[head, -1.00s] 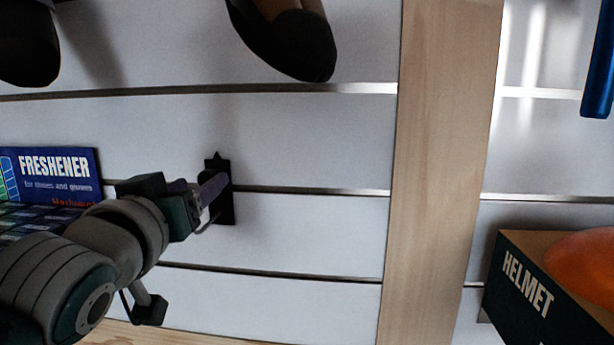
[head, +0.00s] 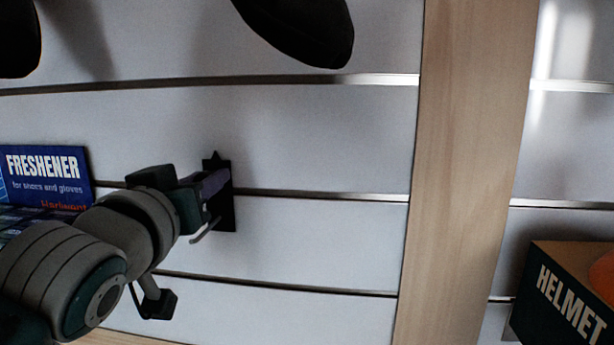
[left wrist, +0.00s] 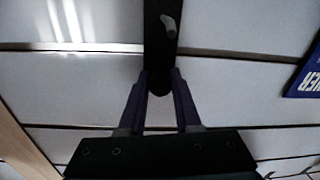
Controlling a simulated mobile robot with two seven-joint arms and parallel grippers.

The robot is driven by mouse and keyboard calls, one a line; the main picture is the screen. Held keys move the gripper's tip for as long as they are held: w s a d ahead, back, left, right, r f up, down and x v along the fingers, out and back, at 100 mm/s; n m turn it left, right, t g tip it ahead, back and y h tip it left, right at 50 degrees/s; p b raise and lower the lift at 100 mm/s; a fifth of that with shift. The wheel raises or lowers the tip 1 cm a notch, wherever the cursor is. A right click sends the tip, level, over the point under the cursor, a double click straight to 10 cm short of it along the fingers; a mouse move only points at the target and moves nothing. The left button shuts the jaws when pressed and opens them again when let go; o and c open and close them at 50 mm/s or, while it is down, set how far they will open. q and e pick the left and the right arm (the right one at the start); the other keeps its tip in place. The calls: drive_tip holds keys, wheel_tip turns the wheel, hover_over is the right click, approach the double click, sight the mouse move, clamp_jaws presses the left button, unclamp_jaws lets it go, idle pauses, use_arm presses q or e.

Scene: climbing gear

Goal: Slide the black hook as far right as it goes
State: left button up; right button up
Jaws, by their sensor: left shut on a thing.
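The black hook (head: 227,212) is a dark upright plate with a pointed top, set at a slot of the white slatted wall. A thin pale prong shows below the gripper. My left gripper (head: 214,184) reaches in from the left and is shut on the hook. In the left wrist view my left gripper (left wrist: 160,72) has one finger on each side of the rounded end of the black hook (left wrist: 160,50). The fingers partly cover the hook in the head view. My right gripper is not in view.
A wooden post (head: 465,180) stands to the right, with bare wall between it and the hook. A blue FRESHENER box (head: 45,172) is at the left. A HELMET box (head: 565,300) is beyond the post. A dark shoe (head: 300,30) hangs above.

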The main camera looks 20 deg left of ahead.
use_arm(q)
clamp_jaws()
idle(0.8)
